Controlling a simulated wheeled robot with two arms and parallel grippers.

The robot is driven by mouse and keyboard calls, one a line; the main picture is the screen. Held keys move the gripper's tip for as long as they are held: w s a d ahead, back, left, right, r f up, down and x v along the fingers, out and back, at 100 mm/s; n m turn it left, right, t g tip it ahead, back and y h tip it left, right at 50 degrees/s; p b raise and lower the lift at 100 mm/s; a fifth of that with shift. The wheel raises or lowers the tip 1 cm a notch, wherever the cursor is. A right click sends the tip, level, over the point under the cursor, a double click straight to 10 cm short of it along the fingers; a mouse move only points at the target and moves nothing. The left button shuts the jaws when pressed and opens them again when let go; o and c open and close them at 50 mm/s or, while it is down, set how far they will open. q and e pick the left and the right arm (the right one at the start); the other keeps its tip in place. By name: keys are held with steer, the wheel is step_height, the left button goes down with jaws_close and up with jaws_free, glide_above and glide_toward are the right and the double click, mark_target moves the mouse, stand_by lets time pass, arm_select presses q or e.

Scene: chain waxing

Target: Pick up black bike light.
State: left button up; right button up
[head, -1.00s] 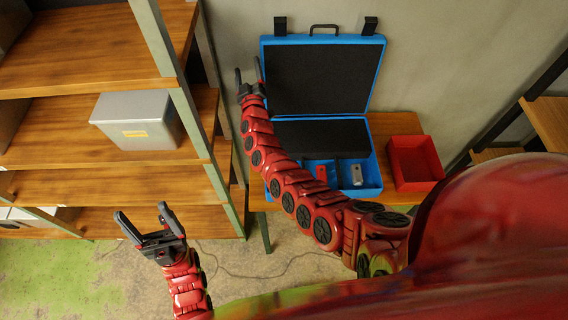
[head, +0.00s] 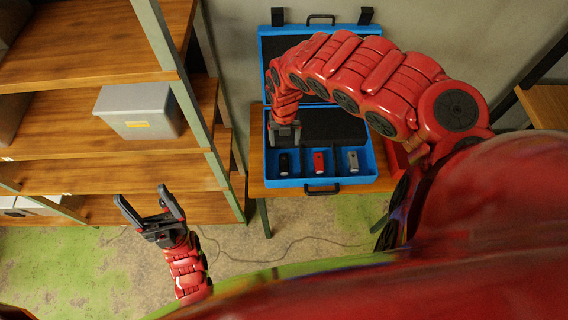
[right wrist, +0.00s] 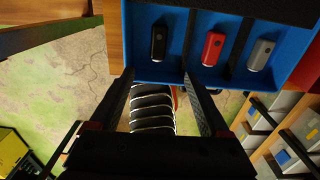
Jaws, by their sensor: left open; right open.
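The black bike light (head: 284,164) lies in the left compartment of the open blue case (head: 338,184) in the head view. It also shows upright in the right wrist view (right wrist: 159,42), ahead of and lined up between my fingertips. My right gripper (head: 285,142) is open and empty, over the left part of the case just behind the black light; its fingers also show in the right wrist view (right wrist: 159,76), apart from the light. My left gripper (head: 145,198) is open and empty, away from the case at the lower left.
A red light (head: 319,162) and a grey light (head: 353,162) lie in neighbouring compartments, with dividers between. A red bin (head: 396,158), mostly hidden by my right arm, stands right of the case. A shelf with a grey box (head: 139,114) is at left.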

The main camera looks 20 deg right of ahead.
steer(key=f+b, duration=0.2)
steer(key=f, duration=0.1)
steer(key=f+b, duration=0.3)
steer(key=f, duration=0.1)
steer(key=f+b, duration=0.2)
steer(key=f, duration=0.2)
steer(key=shift+w+a+f+b, duration=0.15)
steer(key=shift+w+b, duration=0.1)
steer(key=shift+b, duration=0.15)
steer(key=shift+s+f, duration=0.1)
steer(key=shift+f, duration=0.6)
steer(key=shift+f+p, duration=0.3)
steer(key=shift+f, duration=0.1)
steer(key=shift+w+f, duration=0.2)
steer(key=shift+f, duration=0.8)
steer(key=shift+d+f, duration=0.2)
steer(key=shift+f, duration=0.2)
jaws_close()
